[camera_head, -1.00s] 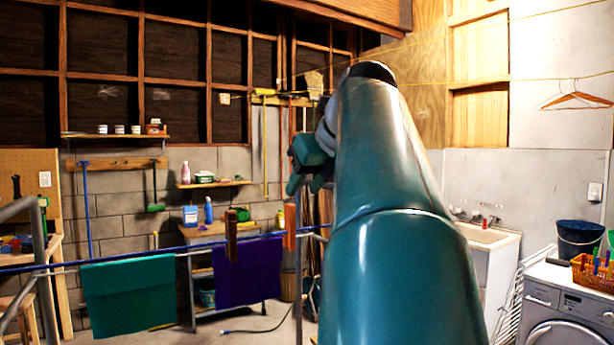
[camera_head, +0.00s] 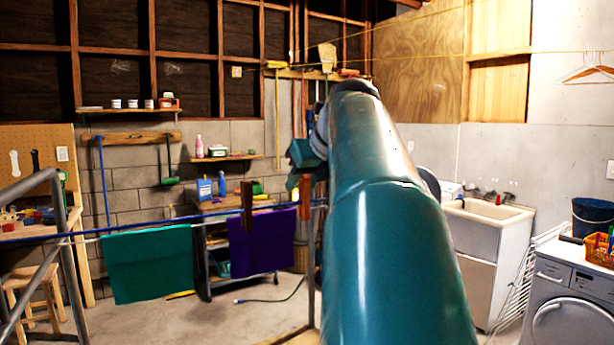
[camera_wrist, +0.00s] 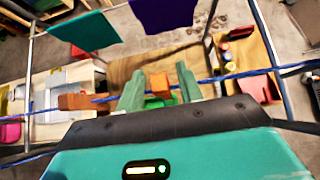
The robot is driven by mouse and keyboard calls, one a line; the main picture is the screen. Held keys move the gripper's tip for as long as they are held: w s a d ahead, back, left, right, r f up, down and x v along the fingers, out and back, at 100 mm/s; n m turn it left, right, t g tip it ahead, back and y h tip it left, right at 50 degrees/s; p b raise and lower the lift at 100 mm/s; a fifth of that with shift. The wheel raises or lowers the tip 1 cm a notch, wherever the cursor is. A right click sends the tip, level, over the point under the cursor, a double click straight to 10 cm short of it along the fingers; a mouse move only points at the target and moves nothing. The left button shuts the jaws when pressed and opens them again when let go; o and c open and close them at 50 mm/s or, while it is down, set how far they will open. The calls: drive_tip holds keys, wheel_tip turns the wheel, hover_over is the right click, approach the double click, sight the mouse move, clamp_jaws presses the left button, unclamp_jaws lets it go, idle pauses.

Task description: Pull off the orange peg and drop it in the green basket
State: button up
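The orange peg (camera_head: 305,197) sits on the blue clothesline, just left of my arm in the head view. In the wrist view the orange peg (camera_wrist: 160,85) shows between the two green fingers of my gripper (camera_wrist: 160,82). The fingers are apart, with a visible gap on both sides of the peg. In the head view my gripper (camera_head: 305,172) is mostly hidden behind my arm. A green thing (camera_wrist: 160,103) shows below the peg between the fingers; it may be the green basket, but it is mostly hidden.
A brown peg (camera_head: 247,208) sits on the line to the left, also in the wrist view (camera_wrist: 78,101). A teal cloth (camera_head: 150,265) and a purple cloth (camera_head: 262,243) hang from lines. A sink (camera_head: 487,225) and washing machine (camera_head: 568,295) stand at right.

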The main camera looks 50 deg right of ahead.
clamp_jaws()
drive_tip(key=shift+r, duration=0.1)
drive_tip(key=shift+r, duration=2.9)
drive_tip(key=shift+f, duration=0.1)
